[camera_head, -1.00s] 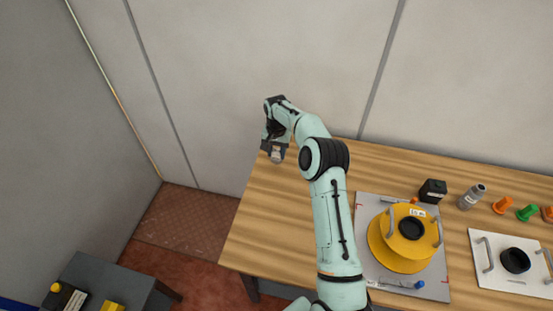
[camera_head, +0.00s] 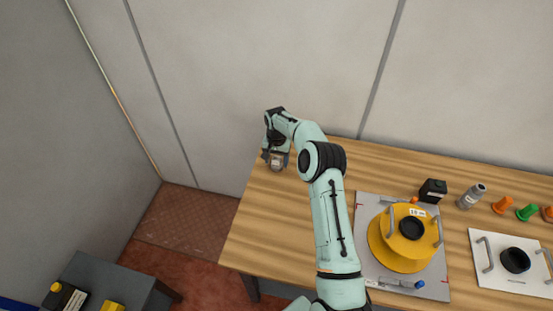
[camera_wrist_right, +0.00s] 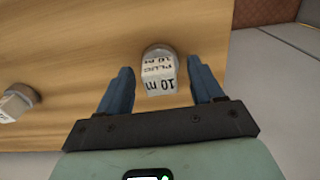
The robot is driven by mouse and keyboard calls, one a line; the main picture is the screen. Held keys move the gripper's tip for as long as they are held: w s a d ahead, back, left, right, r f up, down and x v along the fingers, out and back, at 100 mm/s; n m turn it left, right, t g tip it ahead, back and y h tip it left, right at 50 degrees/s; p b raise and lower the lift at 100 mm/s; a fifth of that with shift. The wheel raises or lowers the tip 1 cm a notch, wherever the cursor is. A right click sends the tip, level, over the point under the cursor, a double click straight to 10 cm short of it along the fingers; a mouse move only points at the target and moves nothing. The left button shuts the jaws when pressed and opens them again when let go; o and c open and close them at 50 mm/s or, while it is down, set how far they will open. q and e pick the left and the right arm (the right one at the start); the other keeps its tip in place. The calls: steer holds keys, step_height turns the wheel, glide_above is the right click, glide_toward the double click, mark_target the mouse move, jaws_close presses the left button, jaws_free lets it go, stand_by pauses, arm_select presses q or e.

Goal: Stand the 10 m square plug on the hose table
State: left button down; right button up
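The 10 m plug (camera_wrist_right: 160,72), a small grey piece with a white label reading "PLUG 10 m", is on the wooden hose table (camera_head: 262,225). It appears to stand upright on the wood near the table's far left corner. My right gripper (camera_wrist_right: 163,85) is open around it, with one blue finger on each side and a visible gap to both. In the head view the plug (camera_head: 277,164) shows just below my right gripper (camera_head: 276,157). My left gripper is not in view.
A second labelled plug (camera_wrist_right: 16,103) sits on the table in the wrist view. A yellow reel (camera_head: 388,243) on a grey plate, a black box (camera_head: 432,190), a grey bottle (camera_head: 471,196) and orange and green pieces are to the right. The table's left part is clear.

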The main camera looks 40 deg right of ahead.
mark_target(276, 159)
steer(key=shift+r, duration=0.1)
step_height(276, 159, up, 12)
stand_by(0.5)
stand_by(0.5)
